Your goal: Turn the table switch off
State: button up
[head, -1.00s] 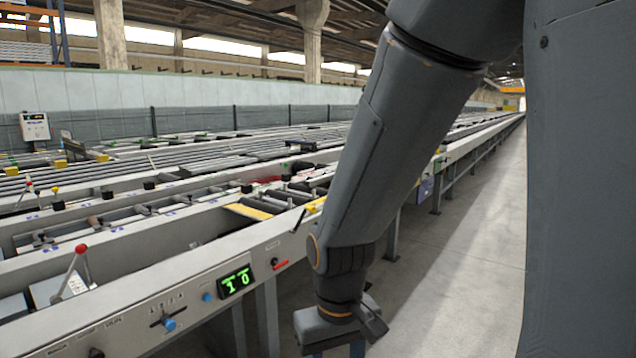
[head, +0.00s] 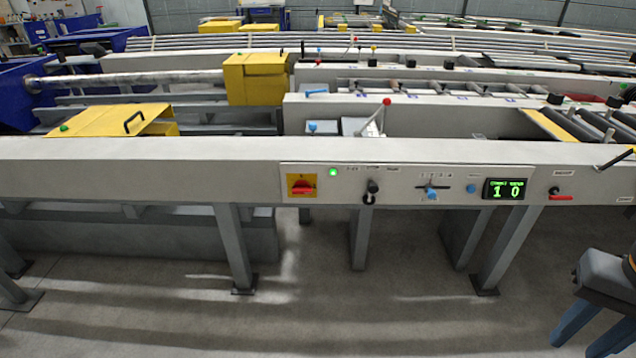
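The control panel (head: 400,183) is on the front face of the long grey table. At its left end is a red rotary switch (head: 302,187) on a yellow square plate; its handle looks roughly horizontal. A green lamp (head: 333,172) beside it is lit. My gripper (head: 592,334) is at the lower right, partly cut off by the picture edge. Its two fingers point down with a gap between them, and nothing shows in it. It is far to the right of the switch and lower in the picture.
The panel also has a black key-like selector (head: 371,190), a blue-knobbed lever (head: 431,192), a blue button (head: 471,188), a lit display (head: 505,189) reading 1 0, and a red handle (head: 561,197). Table legs (head: 237,250) stand below. The floor (head: 400,310) in front is clear.

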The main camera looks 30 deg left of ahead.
aim_at(301, 187)
jog(key=u, duration=1.55)
jog(key=k, duration=0.5)
jog(key=z, duration=1.6)
jog(key=i, duration=1.25)
jog(key=u, duration=2.25)
